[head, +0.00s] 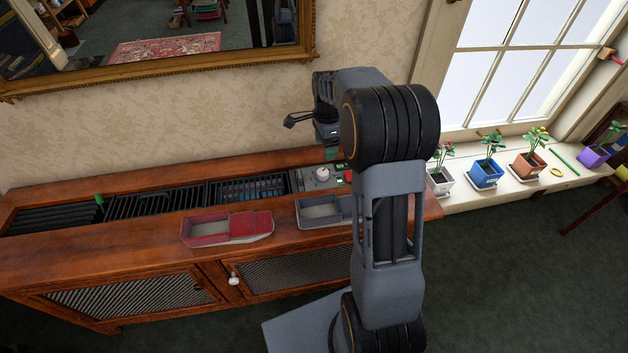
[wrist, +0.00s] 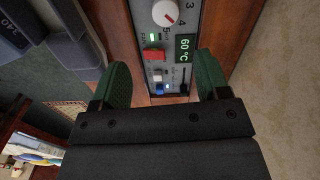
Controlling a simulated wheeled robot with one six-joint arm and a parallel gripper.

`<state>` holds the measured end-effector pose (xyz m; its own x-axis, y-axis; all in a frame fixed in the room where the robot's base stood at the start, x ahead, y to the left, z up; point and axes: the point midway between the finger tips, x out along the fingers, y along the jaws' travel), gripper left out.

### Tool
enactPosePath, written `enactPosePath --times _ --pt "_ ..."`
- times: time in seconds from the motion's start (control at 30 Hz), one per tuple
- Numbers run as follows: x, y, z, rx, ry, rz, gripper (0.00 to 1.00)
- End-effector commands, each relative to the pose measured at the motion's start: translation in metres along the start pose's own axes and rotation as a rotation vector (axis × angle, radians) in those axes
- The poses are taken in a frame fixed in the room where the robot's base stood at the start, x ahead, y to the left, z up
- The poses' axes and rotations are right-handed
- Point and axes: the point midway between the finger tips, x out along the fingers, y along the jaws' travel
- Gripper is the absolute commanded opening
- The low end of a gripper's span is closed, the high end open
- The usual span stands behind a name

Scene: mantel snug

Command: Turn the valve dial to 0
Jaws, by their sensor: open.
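The valve dial is a round white knob (wrist: 166,13) with a red mark, cut by the top edge of the wrist view. Its mark points to the lower right, toward the 4; the exact reading is hard to tell. The dial (head: 323,174) also shows in the head view on the grey control panel (head: 297,181) at the cabinet's right end. My gripper (wrist: 162,78) has green fingers spread apart, with nothing between them. In the wrist view they straddle the panel's lower part, short of the dial. In the head view my gripper (head: 330,152) hangs above the panel.
The panel also has a red switch (wrist: 154,55), a display (wrist: 185,48) reading 60 °C and a blue button (wrist: 159,89). A red tray (head: 228,240) and a grey tray (head: 312,222) sit at the cabinet's front edge. Potted plants line the sill at right.

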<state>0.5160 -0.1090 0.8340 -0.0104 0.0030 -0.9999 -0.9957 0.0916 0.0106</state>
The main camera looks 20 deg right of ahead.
Motion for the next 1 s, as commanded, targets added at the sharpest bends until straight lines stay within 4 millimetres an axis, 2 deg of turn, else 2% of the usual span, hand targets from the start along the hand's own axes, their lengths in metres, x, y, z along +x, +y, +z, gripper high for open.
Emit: enactPosePath --times 0.07,0.17,0.3,0.43,0.57,1.0 --pt "-0.015 -0.009 -0.001 0.155 0.002 -0.021 0.69" --pt "-0.021 -0.011 -0.001 0.312 0.000 -0.024 0.69" --pt "-0.021 -0.008 0.000 0.446 0.000 -0.011 0.69" --pt "-0.014 -0.008 0.001 0.495 0.000 -0.008 0.69" --pt "0.004 -0.008 0.001 0.501 0.000 -0.006 0.69" --pt "0.085 -0.008 0.001 0.500 0.000 -0.007 0.69"
